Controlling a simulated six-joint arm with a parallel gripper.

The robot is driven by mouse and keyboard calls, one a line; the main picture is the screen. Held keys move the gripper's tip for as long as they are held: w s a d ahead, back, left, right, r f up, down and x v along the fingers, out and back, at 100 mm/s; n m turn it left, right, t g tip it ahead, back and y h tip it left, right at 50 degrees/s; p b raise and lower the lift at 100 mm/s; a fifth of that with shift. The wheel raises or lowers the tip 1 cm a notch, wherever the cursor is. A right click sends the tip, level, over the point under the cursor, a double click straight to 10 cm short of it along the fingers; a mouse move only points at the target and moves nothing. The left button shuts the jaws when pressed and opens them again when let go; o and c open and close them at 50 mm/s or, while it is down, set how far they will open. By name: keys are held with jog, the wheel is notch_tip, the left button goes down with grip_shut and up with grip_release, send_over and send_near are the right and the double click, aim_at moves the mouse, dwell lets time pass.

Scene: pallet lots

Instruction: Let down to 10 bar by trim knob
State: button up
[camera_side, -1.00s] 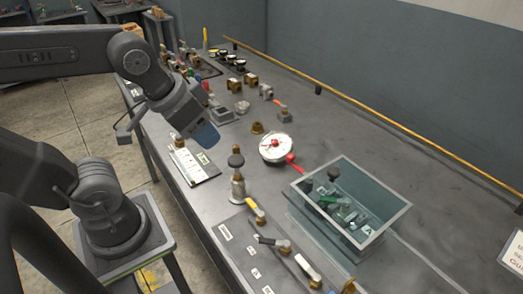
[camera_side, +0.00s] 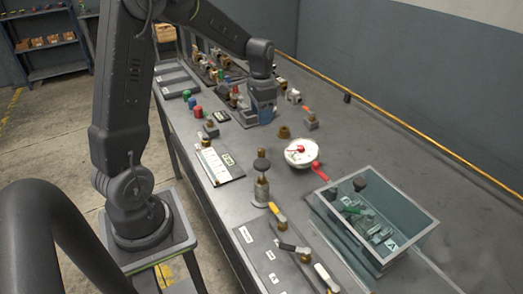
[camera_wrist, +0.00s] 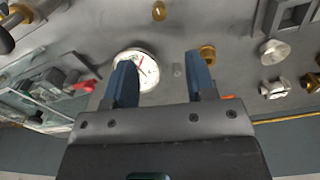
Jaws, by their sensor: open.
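A round white gauge (camera_side: 301,153) with red marks and a red part at its lower right lies on the bench. Its reading is too small to make out. In the wrist view my gripper (camera_wrist: 163,82) is open and empty; the gauge (camera_wrist: 148,72) shows partly behind the left finger.
A glass-walled box (camera_side: 372,215) with small parts stands at the right front. Levers with yellow (camera_side: 278,212), black and white handles line the front panel. A brass fitting (camera_side: 284,131) stands behind the gauge. A white labelled sheet (camera_side: 219,164) lies left. Bench right of the gauge is fairly clear.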

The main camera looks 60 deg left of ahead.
aim_at(261, 150)
notch_tip(261, 150, down, 14)
jog(key=shift+r, duration=0.2)
dwell(0.4)
jog(key=c, duration=0.9)
jog(key=shift+n, duration=0.9)
jog(key=shift+c, duration=0.2)
jog(key=o, duration=0.9)
jog(key=shift+o, duration=0.2)
